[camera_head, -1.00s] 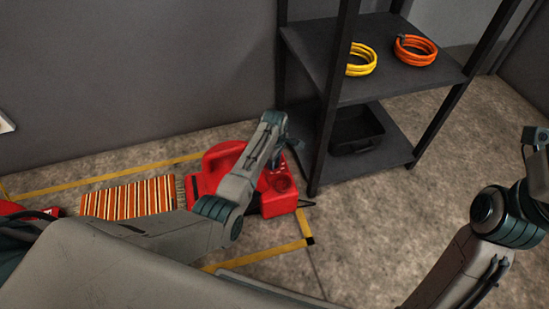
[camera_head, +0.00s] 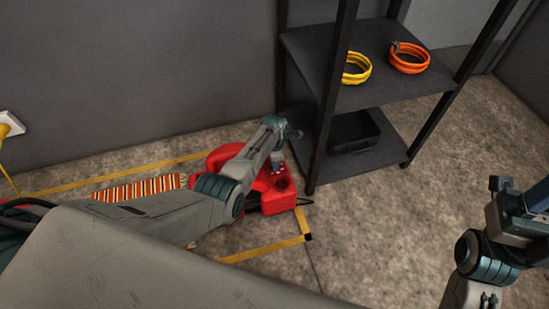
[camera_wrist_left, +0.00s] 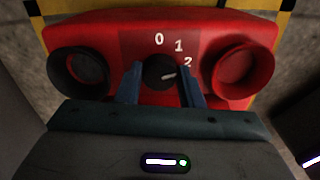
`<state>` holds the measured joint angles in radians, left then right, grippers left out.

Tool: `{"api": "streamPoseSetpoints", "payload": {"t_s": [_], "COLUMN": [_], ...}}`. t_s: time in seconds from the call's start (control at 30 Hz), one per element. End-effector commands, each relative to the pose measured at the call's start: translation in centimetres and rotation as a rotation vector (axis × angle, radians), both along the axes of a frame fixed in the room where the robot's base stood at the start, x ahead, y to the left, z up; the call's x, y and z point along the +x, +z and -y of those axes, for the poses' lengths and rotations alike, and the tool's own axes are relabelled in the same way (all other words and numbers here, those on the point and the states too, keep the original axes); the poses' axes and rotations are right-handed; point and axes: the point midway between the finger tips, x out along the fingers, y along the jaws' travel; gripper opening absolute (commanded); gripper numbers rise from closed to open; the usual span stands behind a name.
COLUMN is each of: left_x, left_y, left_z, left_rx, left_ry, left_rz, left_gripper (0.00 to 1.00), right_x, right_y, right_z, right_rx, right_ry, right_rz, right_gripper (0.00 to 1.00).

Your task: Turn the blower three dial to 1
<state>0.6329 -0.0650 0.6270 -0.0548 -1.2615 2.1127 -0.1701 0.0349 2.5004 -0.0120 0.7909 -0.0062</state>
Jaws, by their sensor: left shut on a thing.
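The red blower (camera_head: 277,202) stands on the floor below my left arm. In the left wrist view its red panel (camera_wrist_left: 130,43) carries white marks 0, 1 and 2. The black dial (camera_wrist_left: 157,70) sits in the middle of the panel, its white pointer line turned to the right, roughly toward the 2. My left gripper (camera_head: 276,167) points down at the panel. In the left wrist view its blue fingers (camera_wrist_left: 160,88) are on either side of the dial, shut on it. My right gripper (camera_head: 508,195) is raised at the right, away from the blower; its jaws are unclear.
A dark shelf (camera_head: 340,100) stands right behind the blower, with yellow (camera_head: 357,69) and orange (camera_head: 408,58) hose coils and a black bin (camera_head: 354,131). A striped rug (camera_head: 140,188) lies left. A yellow plug (camera_head: 12,124) is in the wall socket. Floor at right is clear.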

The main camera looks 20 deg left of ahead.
Motion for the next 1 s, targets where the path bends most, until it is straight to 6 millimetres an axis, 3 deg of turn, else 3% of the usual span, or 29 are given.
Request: {"api": "streamPoseSetpoints", "payload": {"t_s": [0.5, 1.0], "left_x": [0.01, 0.03], "left_y": [0.09, 0.00], "left_z": [-0.09, -0.09], "left_rx": [0.001, 0.002], "left_ry": [0.428, 0.585], "left_rz": [-0.001, 0.000], "left_gripper": [0.11, 0.11], "right_x": [0.16, 0.02], "right_y": [0.91, 0.90], "right_z": [0.01, 0.01], "right_rx": [-0.017, -0.021], "right_ry": [0.011, 0.015], "right_rz": [-0.014, -0.023], "right_gripper": [0.55, 0.55]}}
